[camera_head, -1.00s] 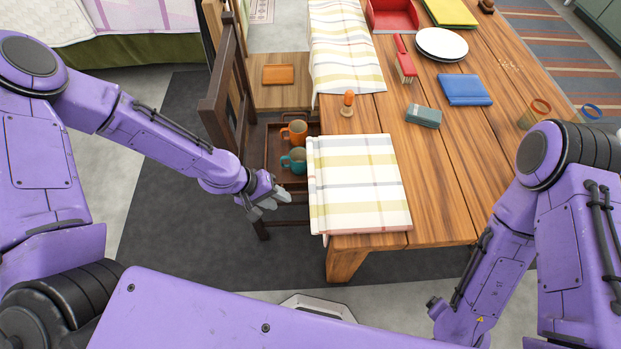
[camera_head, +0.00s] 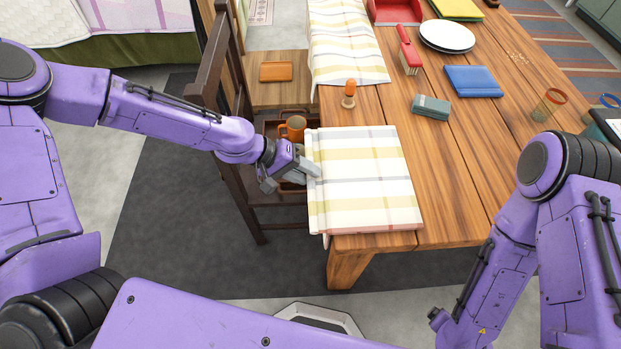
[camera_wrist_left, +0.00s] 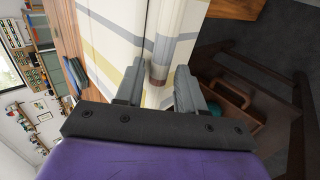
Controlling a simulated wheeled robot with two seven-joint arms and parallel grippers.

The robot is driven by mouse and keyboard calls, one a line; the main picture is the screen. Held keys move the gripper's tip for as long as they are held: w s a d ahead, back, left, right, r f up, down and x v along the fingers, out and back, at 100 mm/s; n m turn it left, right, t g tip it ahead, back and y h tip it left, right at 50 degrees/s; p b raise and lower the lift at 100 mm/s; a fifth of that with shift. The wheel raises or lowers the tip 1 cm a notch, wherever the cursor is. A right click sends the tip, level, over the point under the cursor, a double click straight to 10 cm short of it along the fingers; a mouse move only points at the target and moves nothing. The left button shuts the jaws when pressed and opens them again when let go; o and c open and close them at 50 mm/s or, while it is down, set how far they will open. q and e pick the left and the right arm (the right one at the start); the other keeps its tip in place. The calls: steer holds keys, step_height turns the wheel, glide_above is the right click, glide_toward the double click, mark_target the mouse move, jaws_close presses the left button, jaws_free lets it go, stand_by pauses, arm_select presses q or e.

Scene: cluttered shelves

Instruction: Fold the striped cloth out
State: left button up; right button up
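The striped cloth (camera_head: 367,190), white with yellow and grey stripes, lies folded flat at the near left corner of the wooden table. Its left side reaches the table's edge, and a bit hangs over. My left gripper (camera_head: 316,172) is at the cloth's left edge. In the left wrist view my left gripper (camera_wrist_left: 158,82) has its fingers apart, with the cloth's folded edge (camera_wrist_left: 162,50) running between or just beyond them. I cannot tell whether they touch it. My right gripper is out of view; only my right arm shows.
A second striped cloth (camera_head: 345,45) drapes over the table farther back. An orange-topped stamp (camera_head: 348,93) and a teal box (camera_head: 431,106) stand behind the cloth. The table right of it is clear.

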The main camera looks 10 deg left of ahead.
arm_select(q)
steer(key=c, duration=0.7)
steer(key=shift+o, duration=0.2)
steer(key=r+p, duration=0.2)
steer(key=r, duration=0.1)
steer(key=d+r+p, duration=0.1)
steer(key=r+p, duration=0.5)
steer(key=shift+w+d+r, duration=0.15)
steer(key=shift+w+d, duration=0.05)
steer(key=shift+d, duration=0.15)
steer(key=w+d+r+p, duration=0.1)
steer(key=d+r+p, duration=0.3)
steer(key=r+p, duration=0.2)
steer(key=shift+w+d+r, duration=0.2)
steer(key=shift+d+r, duration=0.15)
steer(key=shift+r, duration=0.25)
